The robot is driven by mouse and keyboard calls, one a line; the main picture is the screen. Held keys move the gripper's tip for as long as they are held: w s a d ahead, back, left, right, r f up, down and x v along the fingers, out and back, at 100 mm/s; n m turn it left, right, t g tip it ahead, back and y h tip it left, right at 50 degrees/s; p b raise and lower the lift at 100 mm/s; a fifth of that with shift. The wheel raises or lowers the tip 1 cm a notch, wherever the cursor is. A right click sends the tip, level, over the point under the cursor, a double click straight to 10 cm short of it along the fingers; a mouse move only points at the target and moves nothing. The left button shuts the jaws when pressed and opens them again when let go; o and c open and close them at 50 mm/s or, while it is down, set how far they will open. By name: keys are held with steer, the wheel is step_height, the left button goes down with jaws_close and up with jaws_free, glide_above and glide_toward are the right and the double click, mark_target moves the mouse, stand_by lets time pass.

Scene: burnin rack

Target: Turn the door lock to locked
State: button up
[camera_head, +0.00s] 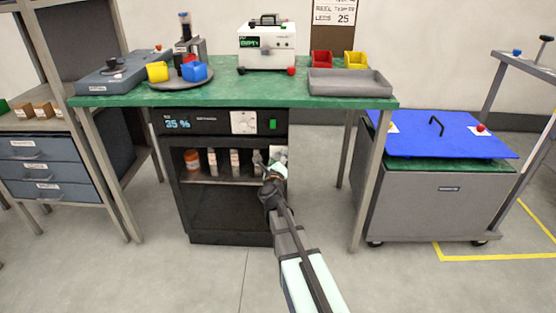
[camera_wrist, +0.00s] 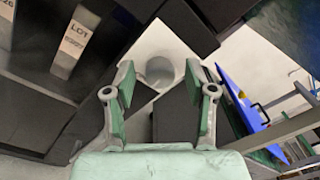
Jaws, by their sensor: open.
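The black cabinet (camera_head: 230,215) stands under the green-topped bench. A light plate (camera_head: 279,153) shows at the right of its front, beside the shelf of bottles, partly hidden by my gripper (camera_head: 268,163). I cannot tell whether either finger touches the knob, nor which way the lock is turned.
Labelled bottles (camera_head: 213,162) stand on the cabinet shelf. Above is a panel with a lit display (camera_head: 178,124), a dial (camera_head: 244,122) and a green button (camera_head: 273,125). Bench legs (camera_head: 368,190) flank the cabinet. A grey cart (camera_head: 435,205) with a blue lid (camera_head: 440,135) stands right. Floor in front is clear.

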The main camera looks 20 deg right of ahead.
steer(key=shift+w, duration=0.1)
jaws_close()
stand_by(0.4)
steer(key=n+p, duration=0.3)
steer(key=n, duration=0.1)
steer(key=shift+r+n, duration=0.1)
steer(key=shift+n, duration=0.2)
steer(key=n+p, duration=0.2)
steer(key=n, duration=0.2)
steer(key=shift+n, duration=0.4)
steer(key=n+p, duration=0.3)
steer(key=n, duration=0.1)
steer(key=shift+d+n+t, duration=0.1)
steer(key=shift+n+t, duration=0.2)
steer(key=shift+n, duration=0.1)
steer(key=shift+n+y+p, duration=0.3)
steer(key=shift+n+p, duration=0.75)
steer(key=shift+n, duration=1.15)
steer(key=shift+f, duration=0.2)
